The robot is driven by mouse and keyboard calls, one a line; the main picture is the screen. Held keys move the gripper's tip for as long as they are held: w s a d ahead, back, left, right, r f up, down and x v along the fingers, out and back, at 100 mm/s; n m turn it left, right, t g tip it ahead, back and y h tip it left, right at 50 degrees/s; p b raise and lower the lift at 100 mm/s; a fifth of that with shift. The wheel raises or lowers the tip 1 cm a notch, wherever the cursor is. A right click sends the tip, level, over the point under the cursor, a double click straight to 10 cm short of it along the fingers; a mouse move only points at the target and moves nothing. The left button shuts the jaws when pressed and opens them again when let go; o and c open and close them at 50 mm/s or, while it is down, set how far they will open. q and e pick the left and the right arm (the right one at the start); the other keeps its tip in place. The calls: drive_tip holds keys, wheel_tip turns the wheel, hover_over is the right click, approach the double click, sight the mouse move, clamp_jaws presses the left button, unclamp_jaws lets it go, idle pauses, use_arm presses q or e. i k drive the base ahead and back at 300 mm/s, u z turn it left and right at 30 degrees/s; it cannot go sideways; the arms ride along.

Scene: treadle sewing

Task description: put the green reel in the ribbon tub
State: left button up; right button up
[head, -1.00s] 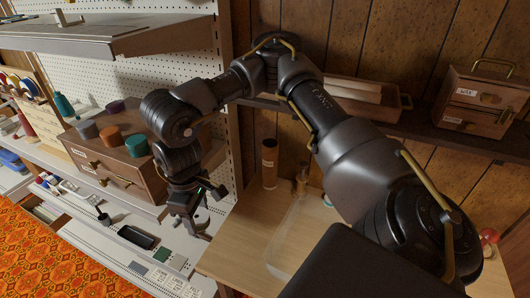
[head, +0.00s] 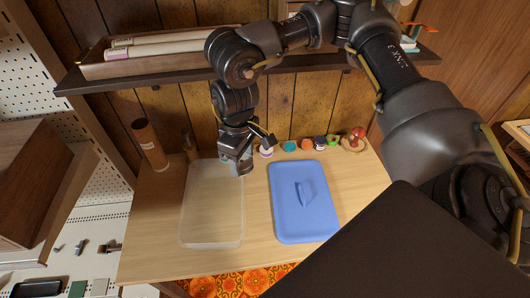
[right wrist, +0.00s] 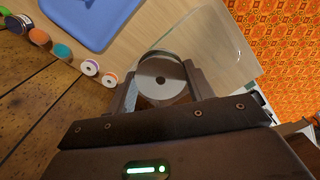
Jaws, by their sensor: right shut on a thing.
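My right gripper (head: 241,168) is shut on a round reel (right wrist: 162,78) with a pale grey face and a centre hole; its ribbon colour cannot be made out. It is held above the far right corner of a clear, open tub (head: 212,215) on the wooden table. The tub also shows beyond the fingers in the right wrist view (right wrist: 208,40). I see nothing inside the tub. A small green item (head: 333,140) stands in the row at the back of the table. My left gripper is not in view.
A blue lid (head: 290,222) lies right of the tub. Several small reels, one teal (head: 289,146), and a red-topped pincushion (head: 356,134) line the back. A brown cylinder (head: 150,145) stands at the back left. A shelf (head: 180,72) hangs above. The table's front strip is clear.

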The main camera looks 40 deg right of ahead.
sight(227, 210)
drive_tip(key=z, duration=2.15)
drive_tip(key=k, duration=0.9)
drive_tip(key=u, duration=1.9)
drive_tip(key=i, duration=1)
